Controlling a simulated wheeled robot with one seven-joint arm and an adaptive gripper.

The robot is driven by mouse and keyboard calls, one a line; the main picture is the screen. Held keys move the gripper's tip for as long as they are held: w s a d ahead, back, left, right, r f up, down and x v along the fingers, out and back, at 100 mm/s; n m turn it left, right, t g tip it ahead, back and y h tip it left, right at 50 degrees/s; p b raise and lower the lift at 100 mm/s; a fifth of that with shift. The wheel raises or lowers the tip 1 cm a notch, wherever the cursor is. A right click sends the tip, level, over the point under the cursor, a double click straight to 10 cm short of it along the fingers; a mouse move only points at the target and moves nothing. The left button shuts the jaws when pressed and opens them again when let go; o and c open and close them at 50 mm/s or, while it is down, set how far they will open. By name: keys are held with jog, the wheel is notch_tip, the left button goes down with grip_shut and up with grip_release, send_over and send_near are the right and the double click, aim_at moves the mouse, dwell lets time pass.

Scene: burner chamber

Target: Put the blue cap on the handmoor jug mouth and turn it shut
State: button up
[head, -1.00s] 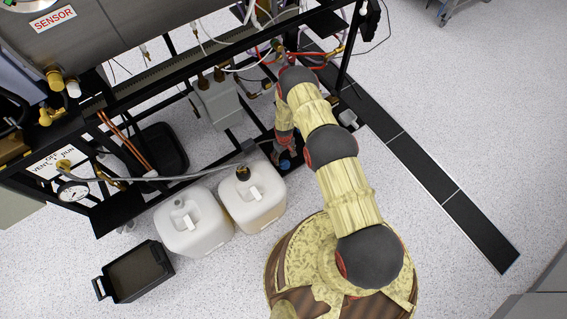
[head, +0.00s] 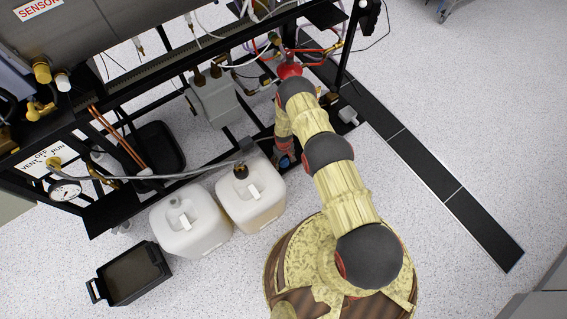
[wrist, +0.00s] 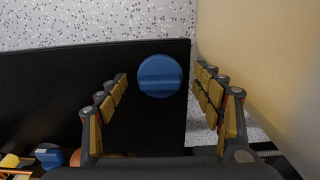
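The blue cap (wrist: 160,76) is round with a raised bar across its top. In the wrist view it shows over a black surface, between the fingertips of my gripper (wrist: 160,78). My gripper is open, with a gap on each side of the cap. In the head view my gripper (head: 286,158) is low beside the right jug and partly hidden by my arm. The right white jug (head: 262,205) has a dark brown mouth piece near a grey hose. The left white jug (head: 205,238) has a greyish mouth. I cannot tell which is the handmoor jug.
A black frame (head: 110,212) with hoses and pipes stands behind the jugs. A black bin (head: 132,275) is at lower left.

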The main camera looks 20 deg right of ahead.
aim_at(283, 160)
jog(key=shift+c, duration=1.1)
jog(key=c, duration=0.8)
jog(key=shift+r, duration=0.45)
notch_tip(283, 160, up, 3)
jog(key=shift+w+f+p, duration=0.1)
jog(key=shift+f+p, duration=0.05)
jog(key=shift+p, duration=0.65)
jog(key=shift+s+d+r+p, duration=0.6)
jog(key=shift+s+r+p, duration=0.75)
jog(key=shift+s, duration=0.95)
jog(key=shift+s+d+r+p, duration=0.55)
jog(key=shift+s+r+p, duration=0.35)
jog(key=shift+s+r, duration=1.15)
jog(key=shift+s+d+r+p, duration=0.6)
jog(key=shift+s+r+p, duration=0.65)
jog(key=shift+s, duration=1.3)
